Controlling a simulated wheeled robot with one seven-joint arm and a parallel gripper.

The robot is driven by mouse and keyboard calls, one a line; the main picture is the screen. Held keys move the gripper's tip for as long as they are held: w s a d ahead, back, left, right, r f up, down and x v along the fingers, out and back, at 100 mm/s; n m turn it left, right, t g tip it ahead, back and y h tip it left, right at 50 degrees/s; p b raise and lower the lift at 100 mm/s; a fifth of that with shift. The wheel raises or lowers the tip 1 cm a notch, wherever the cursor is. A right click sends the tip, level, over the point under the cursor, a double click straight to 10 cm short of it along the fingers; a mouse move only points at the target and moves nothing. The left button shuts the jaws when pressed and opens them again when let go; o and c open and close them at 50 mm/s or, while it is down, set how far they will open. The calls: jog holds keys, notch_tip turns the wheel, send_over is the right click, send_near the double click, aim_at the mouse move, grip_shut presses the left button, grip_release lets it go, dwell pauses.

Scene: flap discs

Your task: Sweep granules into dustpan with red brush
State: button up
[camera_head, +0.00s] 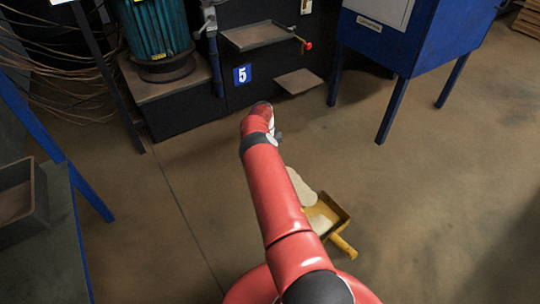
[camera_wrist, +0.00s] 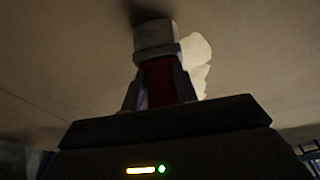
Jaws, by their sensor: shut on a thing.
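A yellow dustpan (camera_head: 343,246) lies on the floor, its handle pointing to the lower right in the head view. Pale granules (camera_head: 301,188) lie on the floor at its far edge, and a pale patch (camera_head: 320,225) shows inside the pan. The floor granules also show in the wrist view (camera_wrist: 197,62). My gripper (camera_wrist: 158,66) is shut on the red brush (camera_wrist: 160,84), whose pale end (camera_wrist: 155,34) points away, beside the granules in that picture. My arm hides the gripper and brush in the head view.
A dark machine with a number 5 sign (camera_head: 242,75) stands at the back. A blue cabinet on legs (camera_head: 400,40) is at the back right. A dark tray (camera_head: 20,200) is at the left edge. The floor right of the dustpan is clear.

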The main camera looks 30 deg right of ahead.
jog(key=shift+s+r+p, duration=0.4)
jog(key=shift+s+p, duration=0.1)
jog(key=shift+p, duration=0.55)
jog(key=shift+s+p, duration=0.35)
jog(key=shift+p, duration=0.2)
jog(key=shift+s+d+f+p, duration=0.1)
jog(key=shift+s+f+p, duration=0.1)
jog(key=shift+s+p, duration=0.25)
jog(key=shift+s+d+f+p, duration=0.1)
jog(key=shift+s+f+p, duration=0.1)
jog(key=shift+s+p, duration=1)
jog(key=shift+s+d+f+p, duration=0.15)
jog(key=shift+s+p, duration=0.75)
jog(key=shift+s, duration=0.5)
jog(key=shift+s+r+p, duration=0.1)
jog(key=shift+s+p, duration=0.45)
jog(key=shift+s, duration=0.15)
jog(key=shift+c, duration=0.5)
jog(key=shift+s+p, duration=0.35)
jog(key=shift+s, duration=0.3)
jog(key=shift+s+d+p, duration=0.15)
jog(key=shift+s+p, duration=0.65)
jog(key=shift+s, duration=1.1)
jog(key=shift+s+d+p, duration=0.15)
jog(key=shift+s+p, duration=0.65)
jog(key=shift+s, duration=1.1)
jog(key=shift+s+d+p, duration=0.2)
jog(key=shift+s+p, duration=0.3)
jog(key=shift+s, duration=1.9)
